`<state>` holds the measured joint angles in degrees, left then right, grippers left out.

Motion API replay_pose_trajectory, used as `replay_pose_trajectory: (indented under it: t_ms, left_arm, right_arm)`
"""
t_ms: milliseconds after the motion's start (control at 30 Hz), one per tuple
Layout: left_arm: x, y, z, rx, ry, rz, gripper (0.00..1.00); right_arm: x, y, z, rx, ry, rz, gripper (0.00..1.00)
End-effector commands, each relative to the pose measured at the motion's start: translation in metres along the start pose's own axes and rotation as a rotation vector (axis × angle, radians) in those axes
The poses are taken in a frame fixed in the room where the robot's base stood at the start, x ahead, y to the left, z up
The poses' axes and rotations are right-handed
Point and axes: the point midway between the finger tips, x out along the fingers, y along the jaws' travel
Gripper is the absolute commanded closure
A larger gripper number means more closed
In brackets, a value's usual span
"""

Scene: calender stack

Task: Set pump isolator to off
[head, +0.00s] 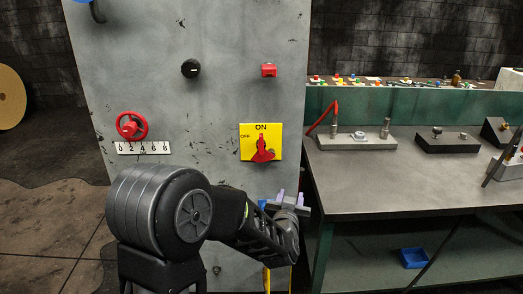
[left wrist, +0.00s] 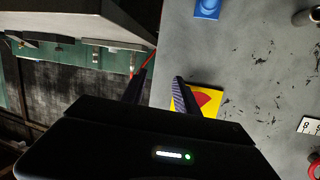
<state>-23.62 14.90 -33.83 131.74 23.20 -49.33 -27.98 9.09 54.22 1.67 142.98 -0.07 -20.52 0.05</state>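The pump isolator is a red rotary handle (head: 262,148) on a yellow plate (head: 247,130) on the grey panel. The plate reads ON at the top and OFF at the left; the handle stands upright, toward ON. My left gripper (head: 290,198) is below and right of the plate, near the panel's right edge, apart from the handle. In the left wrist view its fingers (left wrist: 160,78) are spread with nothing between them. One finger partly covers the yellow plate (left wrist: 212,92) and red part (left wrist: 207,99) there. My right gripper is not in view.
The grey panel (head: 215,100) also carries a red handwheel (head: 132,126), a black knob (head: 190,68), a red button (head: 268,70) and a number strip (head: 143,148). A blue fitting (left wrist: 207,8) sits below the plate. A metal bench (head: 400,180) with fixtures stands at the right.

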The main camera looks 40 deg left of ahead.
Motion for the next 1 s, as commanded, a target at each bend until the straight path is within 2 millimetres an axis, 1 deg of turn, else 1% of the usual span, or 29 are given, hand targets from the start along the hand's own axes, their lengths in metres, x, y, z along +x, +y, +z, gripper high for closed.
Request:
replay_pose_trajectory:
  t_ms: [33,100,200,233,333,667,833,1000]
  left_arm:
    - [-0.001,-0.022,-0.035,-0.031,0.080,-0.057,0.63]
    - [-0.005,-0.053,-0.069,-0.062,0.154,-0.131,0.63]
    - [-0.011,-0.081,-0.095,-0.090,0.209,-0.201,0.63]
    - [-0.012,-0.086,-0.099,-0.096,0.217,-0.213,0.63]
    - [-0.013,-0.093,-0.103,-0.100,0.227,-0.230,0.63]
    - [-0.010,-0.092,-0.103,-0.099,0.225,-0.227,0.63]
    - [0.005,-0.096,-0.106,-0.096,0.224,-0.227,0.63]
    - [0.030,-0.102,-0.111,-0.094,0.224,-0.228,0.63]
  right_arm:
    - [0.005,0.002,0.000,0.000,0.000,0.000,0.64]
    - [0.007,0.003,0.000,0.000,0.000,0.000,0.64]
    - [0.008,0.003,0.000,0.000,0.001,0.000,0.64]
    - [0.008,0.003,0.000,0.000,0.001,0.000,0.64]
    - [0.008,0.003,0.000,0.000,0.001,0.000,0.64]
    - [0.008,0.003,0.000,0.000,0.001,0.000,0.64]
    - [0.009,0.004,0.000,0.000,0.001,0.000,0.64]
    - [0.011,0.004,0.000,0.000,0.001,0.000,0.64]
